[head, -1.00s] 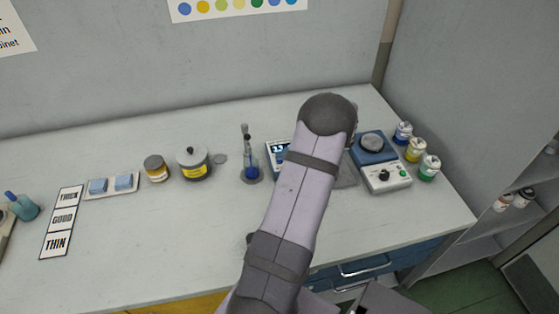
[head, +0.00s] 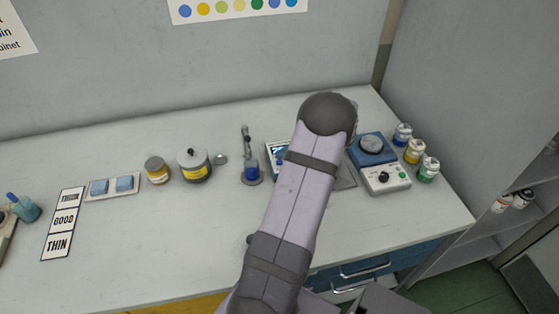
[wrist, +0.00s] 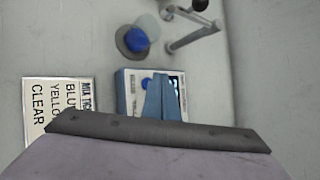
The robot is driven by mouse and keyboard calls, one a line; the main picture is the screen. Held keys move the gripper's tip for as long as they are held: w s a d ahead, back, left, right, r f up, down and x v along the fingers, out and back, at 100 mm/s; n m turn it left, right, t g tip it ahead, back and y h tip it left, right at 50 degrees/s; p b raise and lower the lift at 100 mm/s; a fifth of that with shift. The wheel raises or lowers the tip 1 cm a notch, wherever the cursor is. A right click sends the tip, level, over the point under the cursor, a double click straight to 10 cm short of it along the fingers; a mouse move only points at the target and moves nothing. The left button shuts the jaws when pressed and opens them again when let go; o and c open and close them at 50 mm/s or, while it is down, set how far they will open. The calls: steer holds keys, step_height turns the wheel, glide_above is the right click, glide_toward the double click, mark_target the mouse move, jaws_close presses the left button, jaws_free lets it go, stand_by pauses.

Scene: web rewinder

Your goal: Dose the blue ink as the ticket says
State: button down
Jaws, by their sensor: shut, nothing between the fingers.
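My gripper (wrist: 163,82) shows in the wrist view as two blue fingers, shut and empty, over the scale (wrist: 126,90) with its lit display. My arm hides the gripper in the head view and covers most of the scale (head: 277,150). A stand with a blue-filled vessel (head: 251,172) is left of the scale. It shows in the wrist view as a blue round (wrist: 136,40) beside a metal arm. A blue-labelled bottle (head: 402,134) stands at the back right.
A blue-topped device with knobs (head: 387,180) stands right of my arm, beside yellow (head: 415,151) and green (head: 428,169) bottles.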

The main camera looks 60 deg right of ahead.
stand_by(0.3)
step_height(320, 180, up, 5)
steer(key=p, duration=0.3)
stand_by(0.3)
stand_by(0.7)
